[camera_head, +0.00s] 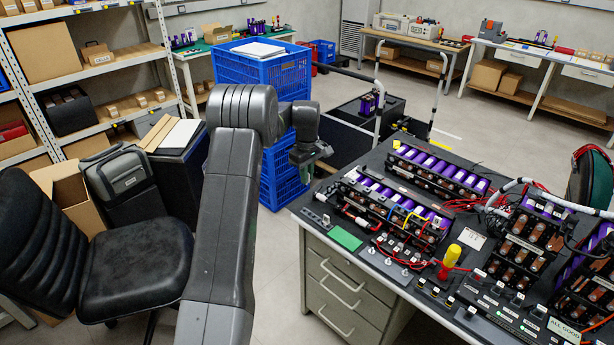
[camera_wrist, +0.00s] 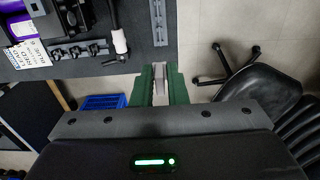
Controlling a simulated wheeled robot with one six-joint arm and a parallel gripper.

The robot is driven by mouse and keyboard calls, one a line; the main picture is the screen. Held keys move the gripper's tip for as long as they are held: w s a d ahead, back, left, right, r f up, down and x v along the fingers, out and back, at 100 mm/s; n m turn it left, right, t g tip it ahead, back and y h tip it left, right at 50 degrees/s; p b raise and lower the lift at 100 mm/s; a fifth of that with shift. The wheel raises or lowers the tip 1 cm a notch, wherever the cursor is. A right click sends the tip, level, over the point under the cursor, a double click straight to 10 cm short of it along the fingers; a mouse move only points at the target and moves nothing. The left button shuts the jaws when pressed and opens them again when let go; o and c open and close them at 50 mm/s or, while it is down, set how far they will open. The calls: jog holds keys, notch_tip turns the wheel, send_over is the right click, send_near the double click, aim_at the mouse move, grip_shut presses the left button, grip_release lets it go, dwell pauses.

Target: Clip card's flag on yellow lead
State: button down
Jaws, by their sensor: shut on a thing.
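My gripper (camera_head: 318,154) is in the air left of the dark bench, in front of the blue crates. In the wrist view its green fingers (camera_wrist: 161,88) are shut on a small grey piece (camera_wrist: 160,99), which I cannot identify for sure. A yellow lead (camera_head: 415,217) loops over the front battery module (camera_head: 385,205), next to blue and red leads. A white card (camera_head: 472,239) lies farther right on the bench.
Blue crates (camera_head: 283,165) stand behind my arm. A black chair (camera_head: 135,262) stands at left. Open floor lies between chair and bench.

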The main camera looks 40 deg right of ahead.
jog(key=shift+r, duration=0.15)
notch_tip(320, 180, up, 4)
jog(key=p, duration=0.2)
jog(key=shift+f+p, duration=0.25)
jog(key=shift+p, duration=0.1)
jog(key=shift+f, duration=0.15)
jog(key=shift+s, duration=0.1)
jog(key=s+d+p, duration=0.1)
jog(key=s+d, duration=0.5)
jog(key=s, duration=0.4)
jog(key=s+d+p, duration=0.2)
jog(key=s+d, duration=0.5)
jog(key=s, duration=0.3)
jog(key=s+d+p, duration=0.1)
jog(key=s+d, duration=0.5)
jog(key=s, duration=0.4)
jog(key=shift+d, duration=0.3)
